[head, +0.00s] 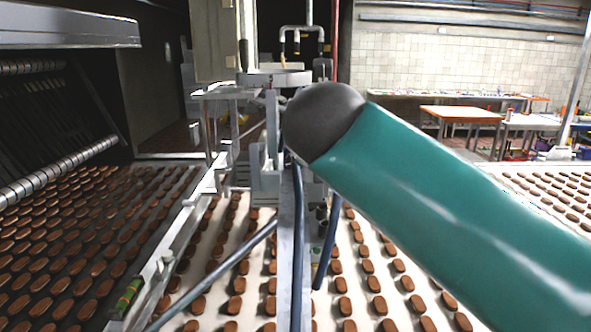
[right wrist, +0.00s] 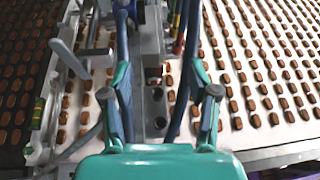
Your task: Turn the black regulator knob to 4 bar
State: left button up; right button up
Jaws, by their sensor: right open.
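I cannot pick out the black regulator knob or its pressure scale for certain in either view. In the head view, my right arm's teal link and dark grey joint cross from the lower right and cover part of the metal machine frame (head: 266,182). My right gripper (right wrist: 156,12) shows in the right wrist view, with its two fingers apart on either side of the machine's grey metal block (right wrist: 148,45). I see nothing held between the fingers. Whether the fingers touch anything is unclear. My left gripper is not in view.
Rows of brown biscuits lie on a white belt (head: 215,255) and on a dark belt (head: 75,210) at the left. A metal rail (head: 180,235) runs between them.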

aim_at(293, 162)
jog(key=shift+n+y, duration=0.3)
jog(key=shift+n, duration=0.1)
jog(key=a, duration=0.1)
jog(key=s+a+b, duration=0.1)
jog(key=a, duration=0.1)
jog(key=s+a, duration=0.1)
jog(key=a, duration=0.1)
jog(key=shift+f, duration=0.2)
jog(key=shift+a, duration=0.35)
jog(key=shift+w+d+f, duration=0.1)
jog(key=shift+w, duration=0.25)
pick_arm(q)
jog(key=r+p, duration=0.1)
jog(key=p, duration=0.3)
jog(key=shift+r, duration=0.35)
pick_arm(e)
jog(key=x, duration=1.5)
jog(key=shift+w, duration=0.45)
